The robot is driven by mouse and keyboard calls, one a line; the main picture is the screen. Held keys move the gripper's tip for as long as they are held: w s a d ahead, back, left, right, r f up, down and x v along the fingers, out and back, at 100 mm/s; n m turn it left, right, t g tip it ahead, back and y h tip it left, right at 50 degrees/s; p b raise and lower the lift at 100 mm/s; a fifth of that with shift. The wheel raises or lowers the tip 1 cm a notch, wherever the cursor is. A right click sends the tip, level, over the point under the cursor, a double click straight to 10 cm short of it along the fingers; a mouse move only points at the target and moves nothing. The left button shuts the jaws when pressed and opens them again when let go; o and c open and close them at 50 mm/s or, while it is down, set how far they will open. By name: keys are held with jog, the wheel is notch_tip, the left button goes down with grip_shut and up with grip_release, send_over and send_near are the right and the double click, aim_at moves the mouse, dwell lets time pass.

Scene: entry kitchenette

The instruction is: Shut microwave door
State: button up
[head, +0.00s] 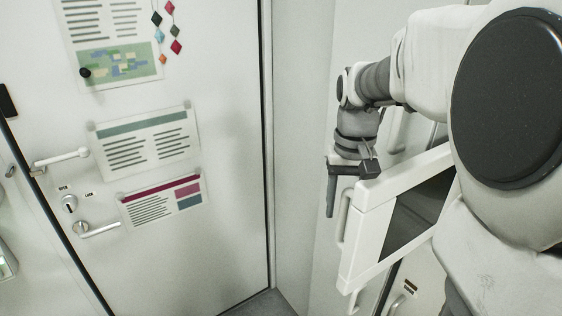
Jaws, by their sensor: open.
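The microwave door (373,222) is a white-framed panel with a dark window (418,212), at the right of the head view. It stands out at an angle, seemingly swung open. A pale vertical handle (343,216) runs along its left edge. My gripper (347,186) is at the door's upper left corner, pointing down. It is open, with one dark finger hanging left of the door edge. The other finger is mostly hidden, and I cannot tell whether either touches the door. The microwave's body is hidden, largely behind my arm.
A white entry door (225,200) with pinned papers (150,140) and lever handles (62,159) fills the left. Pale cabinet fronts (405,292) with handles lie behind and below the microwave door. A little floor (262,304) shows at bottom centre.

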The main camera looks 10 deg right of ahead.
grip_shut()
dwell(1.4)
